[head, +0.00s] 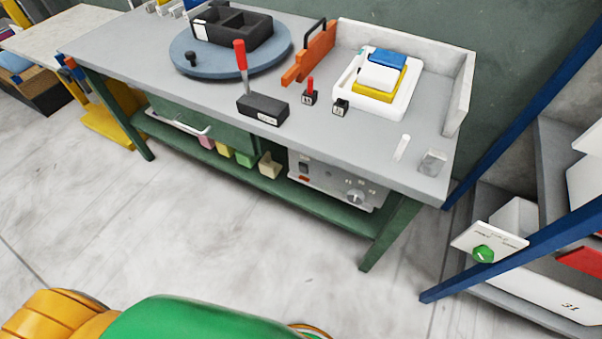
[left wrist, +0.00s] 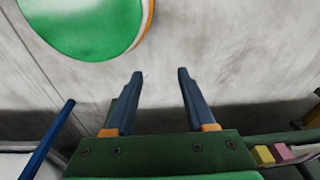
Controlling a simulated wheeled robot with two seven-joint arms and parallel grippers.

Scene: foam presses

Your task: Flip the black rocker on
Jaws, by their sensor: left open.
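A grey control panel (head: 330,188) sits on the shelf under the bench top. A small black rocker (head: 303,166) shows at its upper left, above a small orange-red part (head: 304,179). The rocker is too small to tell which way it is tipped. A round knob (head: 355,197) is on the panel's right side. My left gripper (left wrist: 160,75) shows in the left wrist view with its two dark blue fingers apart and nothing between them. My right gripper is in neither view.
The bench top (head: 210,95) overhangs the panel. On it stand a black box (head: 262,108) with a red lever, a blue turntable (head: 195,60) and a white tray (head: 400,103). A green leg (head: 390,232) stands right of the panel. The floor in front is clear.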

